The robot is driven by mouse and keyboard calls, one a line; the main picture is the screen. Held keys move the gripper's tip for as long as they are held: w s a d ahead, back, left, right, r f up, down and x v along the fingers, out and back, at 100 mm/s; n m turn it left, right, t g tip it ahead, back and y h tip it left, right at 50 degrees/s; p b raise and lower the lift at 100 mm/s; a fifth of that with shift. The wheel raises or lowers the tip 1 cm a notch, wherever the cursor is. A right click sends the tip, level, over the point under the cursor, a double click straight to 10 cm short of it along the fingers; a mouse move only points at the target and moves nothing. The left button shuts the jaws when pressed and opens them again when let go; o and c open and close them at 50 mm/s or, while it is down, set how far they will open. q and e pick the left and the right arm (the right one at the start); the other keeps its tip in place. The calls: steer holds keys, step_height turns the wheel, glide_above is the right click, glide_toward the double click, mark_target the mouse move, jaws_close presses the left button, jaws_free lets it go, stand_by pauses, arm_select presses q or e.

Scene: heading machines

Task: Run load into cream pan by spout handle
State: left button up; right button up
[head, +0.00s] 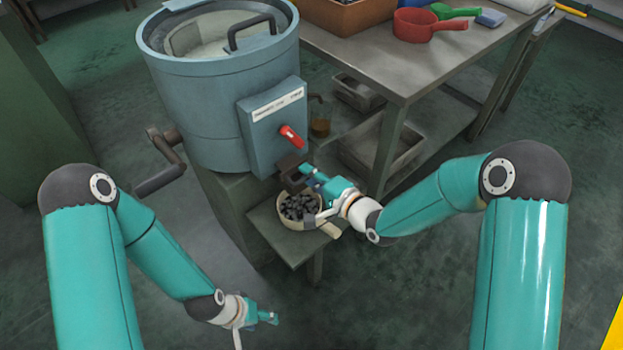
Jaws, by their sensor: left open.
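The blue-grey drum machine (205,125) stands at the upper left of centre. Its front box carries a red handle (292,136), with a dark spout-like piece (290,175) below it. The cream pan (282,222) sits on a small grey shelf under the spout, its handle pointing to the lower right. Dark lumps (298,207) lie in the pan. My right gripper (307,180) is just above the pan, beside the dark spout and below the red handle; its grip is unclear. My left gripper (262,318) is open, low and away from the machine.
A metal table (400,60) stands at the upper right with a red pan (428,24), a green scoop (455,11) and a brown box (345,14). Trays and a small jar sit on its lower shelf. A crank (160,165) sticks out left of the drum. The front floor is clear.

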steer(key=v, duration=1.2)
steer(key=shift+f, duration=0.1)
